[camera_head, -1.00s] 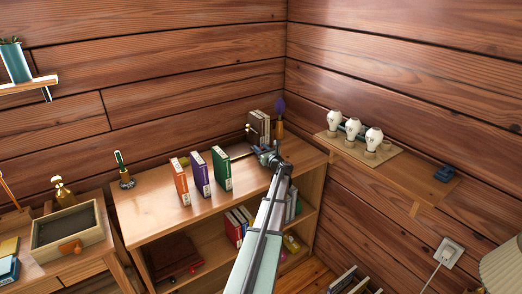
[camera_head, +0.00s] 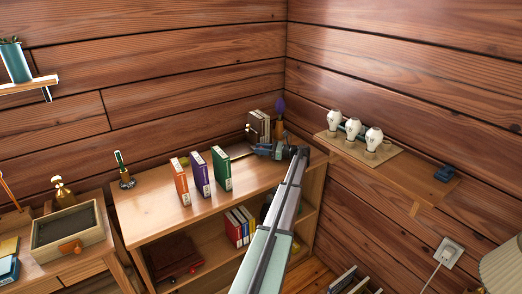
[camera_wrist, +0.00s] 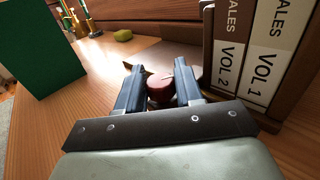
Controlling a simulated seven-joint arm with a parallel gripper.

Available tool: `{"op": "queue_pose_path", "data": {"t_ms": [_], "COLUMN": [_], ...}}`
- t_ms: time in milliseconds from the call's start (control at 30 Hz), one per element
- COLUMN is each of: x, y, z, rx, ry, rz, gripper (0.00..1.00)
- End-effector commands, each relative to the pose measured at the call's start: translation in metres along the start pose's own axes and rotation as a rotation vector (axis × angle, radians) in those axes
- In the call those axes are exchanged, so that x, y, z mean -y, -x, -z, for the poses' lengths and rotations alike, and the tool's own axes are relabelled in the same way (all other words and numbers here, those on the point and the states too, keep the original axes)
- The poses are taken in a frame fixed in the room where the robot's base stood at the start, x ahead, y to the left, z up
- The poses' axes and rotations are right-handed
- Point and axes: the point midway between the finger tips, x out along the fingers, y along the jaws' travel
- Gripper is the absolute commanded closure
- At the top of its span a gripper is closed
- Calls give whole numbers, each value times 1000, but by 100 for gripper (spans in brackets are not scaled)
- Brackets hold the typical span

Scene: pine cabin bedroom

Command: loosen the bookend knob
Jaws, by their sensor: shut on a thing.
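The bookend knob (camera_wrist: 160,88) is a small dark red round piece in the wrist view, low beside the books. My gripper (camera_wrist: 160,80) is shut on it, one dark finger on each side; the fingers hide part of its sides. The bookend's upright (camera_wrist: 207,45) stands against the books, and its flat metal plate (camera_wrist: 150,56) lies on the shelf top. The books (camera_wrist: 231,50) marked Tales, Vol. 2 and Vol. 1, stand upright to the right. In the head view my gripper (camera_head: 257,149) is in front of these books (camera_head: 259,125), and the knob is hidden.
Green (camera_head: 221,168), purple (camera_head: 200,174) and orange (camera_head: 180,182) books stand upright on the shelf top (camera_head: 150,205), left of my gripper. A brown vase (camera_head: 279,128) stands behind to the right.

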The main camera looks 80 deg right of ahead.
Motion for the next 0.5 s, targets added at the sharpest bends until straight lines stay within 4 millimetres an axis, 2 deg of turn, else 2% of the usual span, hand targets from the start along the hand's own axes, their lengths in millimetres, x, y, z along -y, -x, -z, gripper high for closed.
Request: {"op": "queue_pose_path", "data": {"t_ms": [33, 500], "x": [6, 2], "y": [0, 0], "z": [1, 1], "rx": [0, 0], "ry": [0, 0], "rz": [-41, -320], "gripper": [95, 95]}}
